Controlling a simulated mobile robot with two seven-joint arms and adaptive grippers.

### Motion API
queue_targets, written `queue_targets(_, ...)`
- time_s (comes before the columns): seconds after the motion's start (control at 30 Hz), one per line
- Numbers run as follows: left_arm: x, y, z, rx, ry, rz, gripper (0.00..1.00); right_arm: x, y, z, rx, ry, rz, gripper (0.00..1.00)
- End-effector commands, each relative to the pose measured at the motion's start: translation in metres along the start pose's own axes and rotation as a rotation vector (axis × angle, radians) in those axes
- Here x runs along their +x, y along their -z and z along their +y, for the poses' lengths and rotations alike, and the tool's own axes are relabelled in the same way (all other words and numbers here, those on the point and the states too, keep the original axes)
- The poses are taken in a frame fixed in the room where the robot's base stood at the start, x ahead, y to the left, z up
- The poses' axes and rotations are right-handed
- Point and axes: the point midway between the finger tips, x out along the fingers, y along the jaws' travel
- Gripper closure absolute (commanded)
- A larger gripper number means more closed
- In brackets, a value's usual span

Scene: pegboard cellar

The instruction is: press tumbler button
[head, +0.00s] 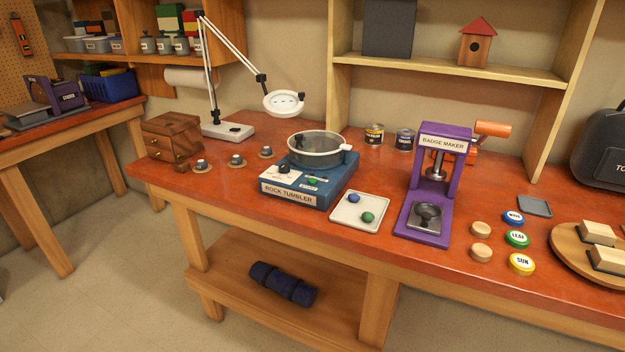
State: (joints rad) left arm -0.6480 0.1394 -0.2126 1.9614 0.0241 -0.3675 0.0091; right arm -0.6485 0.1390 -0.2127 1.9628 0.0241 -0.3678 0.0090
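The rock tumbler (310,170) stands on the red-topped workbench, left of the middle of the head view. It has a blue base with a "ROCK TUMBLER" label on its front and a round, clear-walled drum on top. A green button (313,182) sits on the base's sloped front panel. A dark knob (283,169) on a white plate is to the left of the button. Neither of my grippers shows in the head view, and nothing touches the tumbler's front panel.
A white tray (347,222) with a blue and a green stone lies right of the tumbler. The purple badge maker (447,152) stands further right. A magnifier lamp (284,102) reaches over the bench behind the tumbler. Small dark-topped pieces (237,160) sit to its left.

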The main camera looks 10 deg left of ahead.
Motion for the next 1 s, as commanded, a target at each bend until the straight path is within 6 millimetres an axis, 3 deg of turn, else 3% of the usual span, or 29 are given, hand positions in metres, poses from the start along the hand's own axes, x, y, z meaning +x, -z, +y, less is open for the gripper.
queue_targets(0.03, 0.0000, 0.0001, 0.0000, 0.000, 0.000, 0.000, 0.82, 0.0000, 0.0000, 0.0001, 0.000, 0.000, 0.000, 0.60)
queue_targets(0.1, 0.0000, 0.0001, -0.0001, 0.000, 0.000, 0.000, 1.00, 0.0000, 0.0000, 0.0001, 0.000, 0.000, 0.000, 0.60)
queue_targets(1.0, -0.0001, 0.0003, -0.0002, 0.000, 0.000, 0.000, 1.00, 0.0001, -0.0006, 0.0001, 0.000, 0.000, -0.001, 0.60)
